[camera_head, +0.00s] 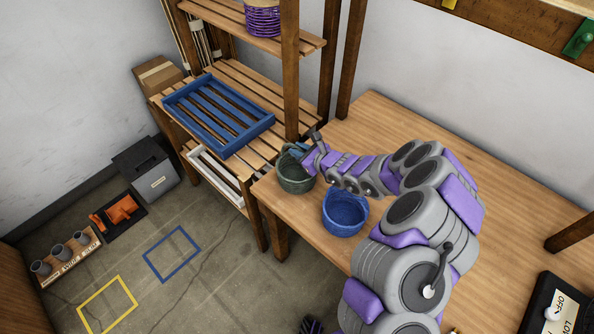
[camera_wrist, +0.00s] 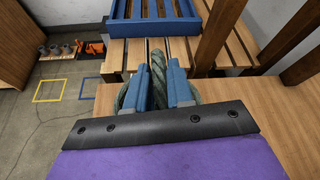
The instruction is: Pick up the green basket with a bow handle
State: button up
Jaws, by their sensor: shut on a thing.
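The green basket (camera_head: 295,180) stands at the left corner of the wooden table, under my gripper (camera_head: 299,151). In the wrist view its green woven bow handle (camera_wrist: 160,56) runs between the two blue fingers of my gripper (camera_wrist: 160,78), which are shut on it. Part of the basket's rim (camera_wrist: 122,95) shows beside the fingers; the rest is hidden behind my gripper. In the head view the basket looks upright, and I cannot tell whether it is lifted off the table.
A blue basket (camera_head: 345,213) stands just right of the green one. A wooden slatted shelf (camera_head: 258,88) with a blue slatted tray (camera_head: 218,113) adjoins the table (camera_head: 375,125) at the left. A shelf post (camera_head: 290,75) rises close behind my gripper. The table behind my arm is clear.

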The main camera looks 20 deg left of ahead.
grip_shut()
jog(key=shift+r, duration=0.15)
notch_tip(320, 180, up, 10)
jog(key=shift+f+p, duration=0.15)
jog(key=shift+p, duration=0.9)
